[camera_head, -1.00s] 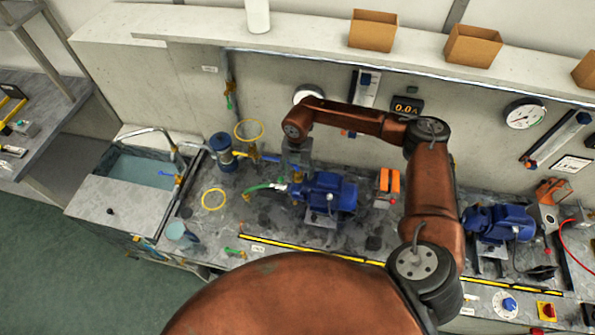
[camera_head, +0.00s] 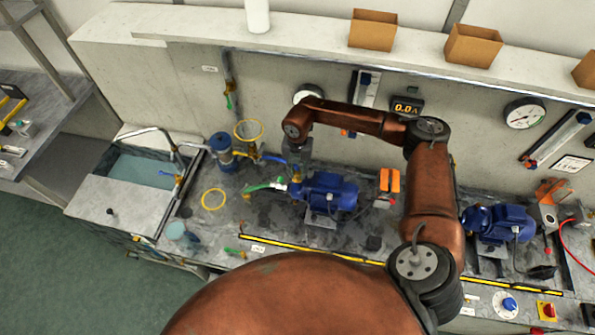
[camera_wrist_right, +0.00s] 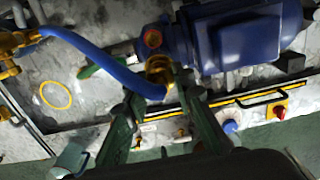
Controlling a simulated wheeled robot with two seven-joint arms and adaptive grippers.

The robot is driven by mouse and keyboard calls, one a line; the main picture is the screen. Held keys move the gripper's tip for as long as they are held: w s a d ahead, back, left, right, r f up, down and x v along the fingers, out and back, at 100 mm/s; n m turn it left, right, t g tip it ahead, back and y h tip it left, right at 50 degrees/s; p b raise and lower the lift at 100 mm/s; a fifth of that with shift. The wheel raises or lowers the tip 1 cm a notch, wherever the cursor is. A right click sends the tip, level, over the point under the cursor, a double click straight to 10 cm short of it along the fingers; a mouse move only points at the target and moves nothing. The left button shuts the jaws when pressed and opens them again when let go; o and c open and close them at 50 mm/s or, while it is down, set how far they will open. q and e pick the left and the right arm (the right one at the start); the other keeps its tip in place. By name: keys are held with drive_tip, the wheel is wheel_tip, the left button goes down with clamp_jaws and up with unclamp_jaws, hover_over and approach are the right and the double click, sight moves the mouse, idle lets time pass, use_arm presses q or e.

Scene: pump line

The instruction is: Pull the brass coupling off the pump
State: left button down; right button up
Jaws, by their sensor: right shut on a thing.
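The pump with its blue motor (camera_head: 330,190) stands mid-bench in the head view and fills the top of the right wrist view (camera_wrist_right: 240,35). The brass coupling (camera_wrist_right: 158,68) is on the end of a blue hose (camera_wrist_right: 95,55). My right gripper (camera_wrist_right: 160,92) is shut on the coupling, one finger on each side. In the head view the right gripper (camera_head: 297,165) is beside the pump's left end and largely hides the coupling. A red-ringed port (camera_wrist_right: 152,38) shows just beyond the coupling; I cannot tell whether they touch. My left gripper is not in view.
A blue filter (camera_head: 222,150), a yellow ring (camera_head: 213,199) and a sink (camera_head: 142,172) are farther left.

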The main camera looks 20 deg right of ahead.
drive_tip(key=shift+r, duration=0.15)
clamp_jaws()
drive_tip(key=shift+o, duration=2.3)
unclamp_jaws()
clamp_jaws()
drive_tip(key=shift+r, duration=0.1)
drive_tip(key=shift+r+p, duration=1.2)
drive_tip(key=shift+r, duration=0.8)
